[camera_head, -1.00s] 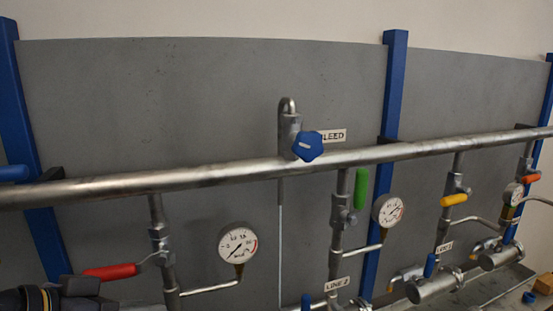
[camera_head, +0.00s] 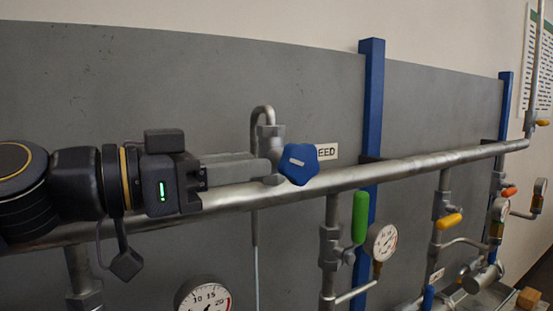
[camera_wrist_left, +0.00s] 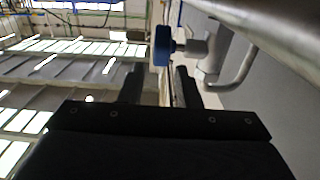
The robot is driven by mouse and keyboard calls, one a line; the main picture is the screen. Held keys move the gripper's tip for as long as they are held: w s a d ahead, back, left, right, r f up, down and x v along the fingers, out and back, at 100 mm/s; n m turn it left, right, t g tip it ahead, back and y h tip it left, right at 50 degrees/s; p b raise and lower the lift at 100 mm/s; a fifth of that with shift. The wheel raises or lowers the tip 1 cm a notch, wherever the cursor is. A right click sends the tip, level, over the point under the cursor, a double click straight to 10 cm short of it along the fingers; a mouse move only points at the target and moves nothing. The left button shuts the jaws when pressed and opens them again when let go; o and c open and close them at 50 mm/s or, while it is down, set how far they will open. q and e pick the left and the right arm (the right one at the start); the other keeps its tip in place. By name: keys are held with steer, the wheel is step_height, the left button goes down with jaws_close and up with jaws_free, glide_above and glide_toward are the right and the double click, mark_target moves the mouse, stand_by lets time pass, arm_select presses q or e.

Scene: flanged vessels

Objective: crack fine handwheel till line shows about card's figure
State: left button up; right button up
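The blue star-shaped handwheel (camera_head: 299,164) sits on the bleed valve above the main pipe, partly covering a label (camera_head: 327,151) that reads "EED". My left gripper (camera_head: 266,163) comes in from the left, its fingers pointing at the valve and handwheel. In the left wrist view the two fingers (camera_wrist_left: 160,84) stand apart with nothing between them, and the handwheel (camera_wrist_left: 163,46) is just beyond their tips. A gauge (camera_head: 204,297) is cut off at the bottom edge; another gauge (camera_head: 383,241) is beside the green lever. Their needle readings are too small to tell. My right gripper is not seen.
The main pipe (camera_head: 350,180) runs across just below my left gripper. A green lever (camera_head: 360,216), a yellow lever (camera_head: 448,221) and blue posts (camera_head: 371,110) stand to the right. A wall sheet (camera_head: 540,70) with unreadable text hangs at far right. A grey panel stands behind.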

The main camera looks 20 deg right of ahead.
mark_target(281, 167)
arm_select(q)
steer(key=d, duration=0.1)
steer(key=d+p, duration=0.1)
steer(key=d, duration=0.3)
steer(key=shift+w+d+p, duration=0.15)
steer(key=shift+w+p, duration=0.15)
steer(key=shift+p, duration=0.05)
steer(key=shift+d, duration=0.45)
steer(key=shift+c, duration=0.3)
jaws_close()
steer(key=f+h+b, duration=0.1)
steer(key=h+b, duration=0.1)
steer(key=b, duration=0.7)
steer(key=shift+f, duration=0.15)
steer(key=shift+r+h, duration=0.25)
steer(key=shift+h, duration=0.15)
